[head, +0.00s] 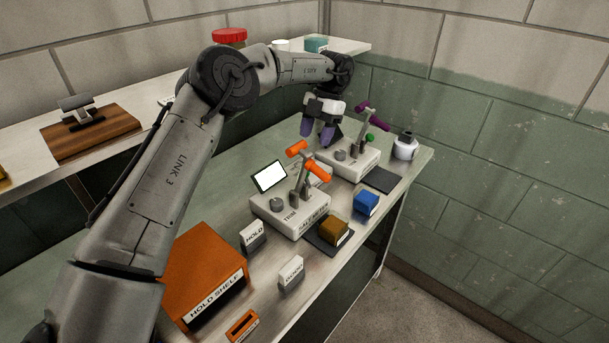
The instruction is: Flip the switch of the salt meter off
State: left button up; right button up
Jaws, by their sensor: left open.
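A white meter box (290,214) with an orange T-shaped lever (308,163), a grey knob and a bright screen (269,176) stands mid-bench. Its front label is small but seems to read salt meter, beside the word TRIM. A similar box (350,165) with a purple lever (373,115) and a green knob stands behind it; its label cannot be read. My left gripper (317,132) points down, open and empty, above and behind the orange lever, left of the purple one. It appears apart from both. I cannot make out a switch position. My right gripper is out of view.
A brown block (334,231) and a blue block (366,203) sit right of the front box. HOLD (253,236) and another small sign (291,273) stand before it. An orange hold shelf (205,262) is front left. A white jar (405,147) is far right.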

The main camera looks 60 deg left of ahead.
aim_at(307, 180)
pick_arm(q)
jog(key=b+x, duration=0.2)
jog(key=x, duration=0.9)
jog(key=shift+b, duration=0.4)
jog(key=shift+c, duration=0.4)
jog(key=shift+c, duration=0.8)
jog(key=c, duration=0.7)
jog(key=shift+o, duration=0.2)
